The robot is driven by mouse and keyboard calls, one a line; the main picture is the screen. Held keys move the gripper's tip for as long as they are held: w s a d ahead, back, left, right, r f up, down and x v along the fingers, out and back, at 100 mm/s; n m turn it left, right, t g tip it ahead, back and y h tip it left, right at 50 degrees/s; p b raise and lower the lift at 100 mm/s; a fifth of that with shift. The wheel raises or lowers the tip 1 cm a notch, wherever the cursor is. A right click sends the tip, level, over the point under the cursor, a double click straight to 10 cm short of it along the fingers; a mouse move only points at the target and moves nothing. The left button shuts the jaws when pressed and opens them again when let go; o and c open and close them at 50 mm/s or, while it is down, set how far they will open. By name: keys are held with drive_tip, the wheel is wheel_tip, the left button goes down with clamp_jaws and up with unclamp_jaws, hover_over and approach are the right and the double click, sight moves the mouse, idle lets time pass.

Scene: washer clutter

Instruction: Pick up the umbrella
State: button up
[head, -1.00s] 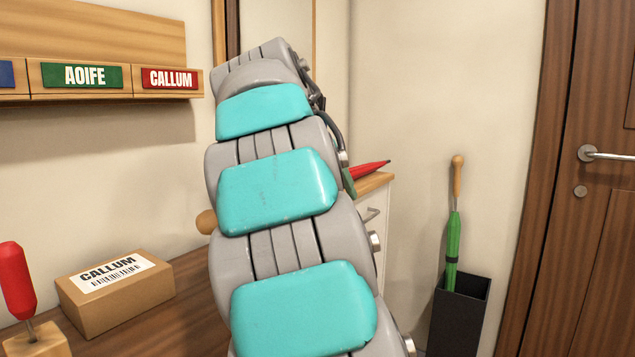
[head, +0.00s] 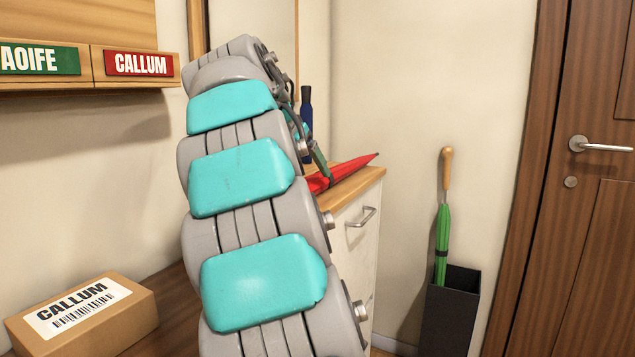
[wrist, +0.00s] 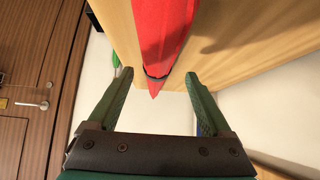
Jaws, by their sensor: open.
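A red umbrella (head: 345,173) lies furled on top of the cabinet, its pointed end to the right. Its left part is hidden behind my arm in the head view. In the wrist view the red umbrella (wrist: 165,30), with a dark band near its tip, runs down from the top edge. My gripper (wrist: 158,77) is open, with its green fingers on either side of the umbrella's tip end. I cannot tell how far apart they are in depth. A finger of my gripper (head: 319,160) shows by the umbrella. A green umbrella (head: 442,235) with a wooden handle stands in a black holder (head: 450,315).
The white cabinet (head: 350,265) has a wooden top. A dark blue upright thing (head: 306,110) shows behind my gripper. A cardboard box (head: 130,320) labelled CALLUM sits on the wooden surface at left. A brown door (head: 590,220) is at right.

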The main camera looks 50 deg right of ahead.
sight(317, 175)
drive_tip(key=x, duration=0.5)
drive_tip(key=shift+s+d+r+p, duration=0.1)
drive_tip(key=shift+d+r+p, duration=0.15)
drive_tip(key=shift+p, duration=0.15)
clamp_jaws()
